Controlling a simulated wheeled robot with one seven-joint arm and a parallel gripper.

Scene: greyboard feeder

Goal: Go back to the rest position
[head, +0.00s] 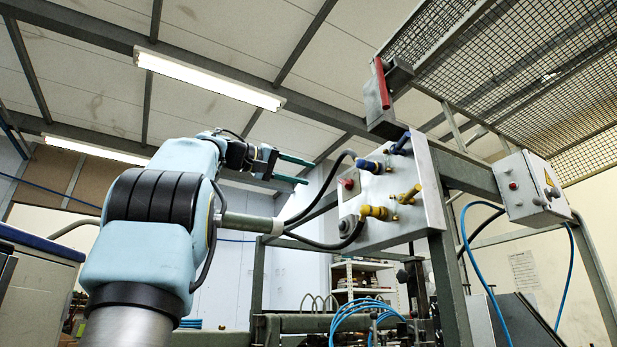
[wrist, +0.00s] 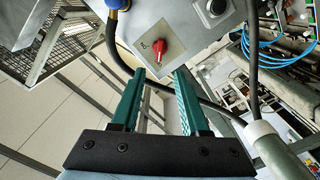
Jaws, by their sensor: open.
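My gripper (head: 292,170) is held up in front of the grey control panel (head: 409,230), to its left in the head view. Its two green fingers are apart with nothing between them. In the wrist view my gripper (wrist: 158,85) points toward the same panel, and the fingers look clear of it. A red rotary switch (wrist: 157,49) on the panel shows just beyond the fingertips; it also shows in the head view (head: 348,184). The rest position itself is not marked in either view.
Blue and yellow hose fittings (head: 374,212) stick out of the panel, with black hoses (head: 325,190) curving left from them near my arm. A grey switch box (head: 532,188) hangs at the right. A wire mesh guard (head: 560,90) is overhead. Open room lies above and left of my gripper.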

